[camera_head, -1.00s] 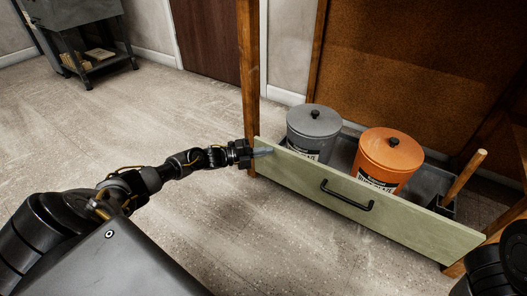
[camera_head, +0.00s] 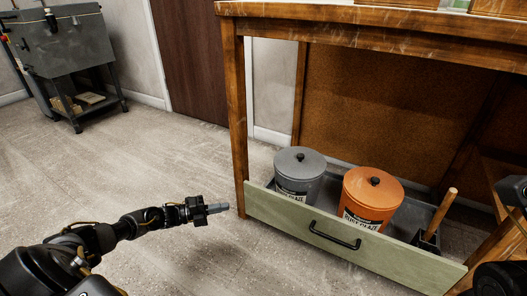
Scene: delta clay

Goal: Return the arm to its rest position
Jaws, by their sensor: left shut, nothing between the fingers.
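My left arm reaches in from the left, and my left gripper (camera_head: 217,209) is shut and empty. It is in the air just left of the drawer, apart from it. The pale green drawer (camera_head: 300,230) with a black handle (camera_head: 334,236) is pulled out under the wooden table. My right arm shows only in part at the right edge, and its gripper is not in view.
A grey lidded tin (camera_head: 299,178) and an orange lidded tin (camera_head: 371,200) stand in the drawer. The wooden table (camera_head: 236,110) stands above it. A grey cabinet (camera_head: 70,50) stands far left. Open floor (camera_head: 130,165) lies between.

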